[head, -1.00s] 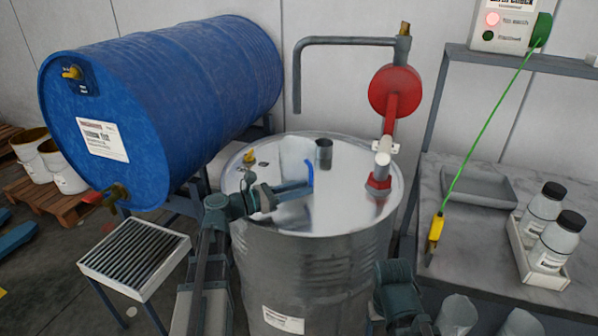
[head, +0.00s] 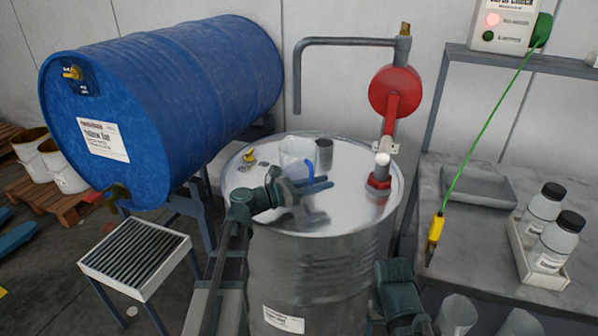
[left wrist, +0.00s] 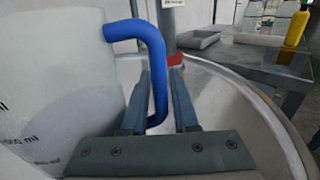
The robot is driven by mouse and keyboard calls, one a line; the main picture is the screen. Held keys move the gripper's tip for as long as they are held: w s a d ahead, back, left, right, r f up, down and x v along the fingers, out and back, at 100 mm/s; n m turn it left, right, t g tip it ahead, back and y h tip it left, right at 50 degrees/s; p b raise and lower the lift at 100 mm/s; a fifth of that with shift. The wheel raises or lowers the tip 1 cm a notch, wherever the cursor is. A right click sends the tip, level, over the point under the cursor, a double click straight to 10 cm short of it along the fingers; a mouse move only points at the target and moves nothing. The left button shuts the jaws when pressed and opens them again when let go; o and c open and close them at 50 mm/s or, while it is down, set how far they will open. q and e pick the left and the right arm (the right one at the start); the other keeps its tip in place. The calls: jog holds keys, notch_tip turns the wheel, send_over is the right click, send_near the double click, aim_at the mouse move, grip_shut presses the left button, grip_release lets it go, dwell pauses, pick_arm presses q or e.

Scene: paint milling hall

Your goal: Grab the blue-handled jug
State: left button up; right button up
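The jug (head: 296,150) is a translucent white vessel with a blue handle (head: 309,168). It stands on the lid of the steel drum (head: 345,215). In the left wrist view, the jug's wall (left wrist: 60,85) fills the left side, with dark volume marks, and the bent blue handle (left wrist: 157,75) shows in the middle. My left gripper (head: 322,185) is open at the handle. In the wrist view, the handle's upright part lies between the two fingers, with a gap on the right finger's side. Of my right arm, only a dark part shows at the bottom; its fingers are out of view.
A red hand pump (head: 392,95) rises from the lid's right. A large blue drum (head: 165,105) lies at left. A bench (head: 455,225) at right holds a grey tray (head: 478,187) and bottles.

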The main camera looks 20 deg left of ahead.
pick_arm(q)
grip_shut()
dwell(1.2)
